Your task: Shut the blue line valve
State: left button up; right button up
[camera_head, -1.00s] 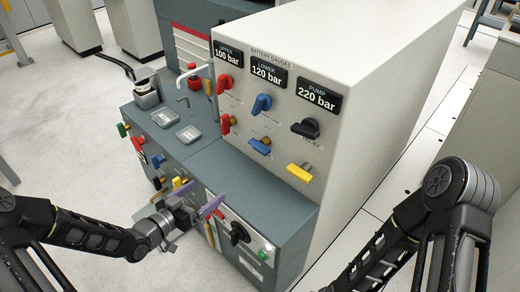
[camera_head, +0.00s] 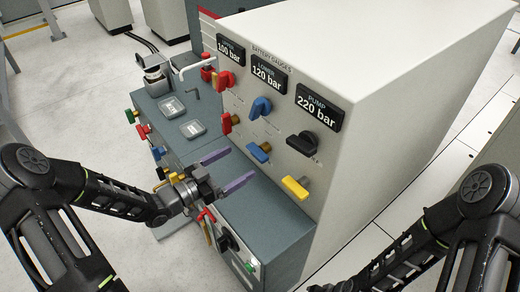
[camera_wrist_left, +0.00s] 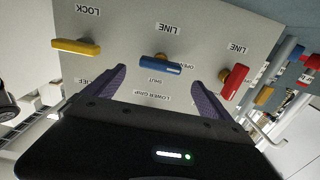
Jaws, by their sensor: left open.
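The blue line valve (camera_head: 259,152) is the lower blue handle on the pale panel, under the 120 bar gauge. In the left wrist view the blue handle (camera_wrist_left: 160,65) lies nearly level in the picture, beside upside-down OPEN and SHUT labels. My left gripper (camera_head: 228,169) is open and empty, its two purple fingers pointing at the panel in front of and a little below the handle. In the left wrist view the fingertips (camera_wrist_left: 158,80) stand to either side of the blue handle, apart from it. My right arm shows at the lower right, but its gripper is out of view.
A red line handle (camera_head: 227,123) and a yellow lock handle (camera_head: 295,187) flank the blue one. Above are an upper blue knob (camera_head: 261,105), a red knob (camera_head: 225,79) and a black knob (camera_head: 302,143). The grey bench (camera_head: 265,205) juts out below the panel.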

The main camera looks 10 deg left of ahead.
aim_at(253, 154)
pick_arm(q)
jog(key=shift+x, duration=3.95)
jog(key=c, duration=1.4)
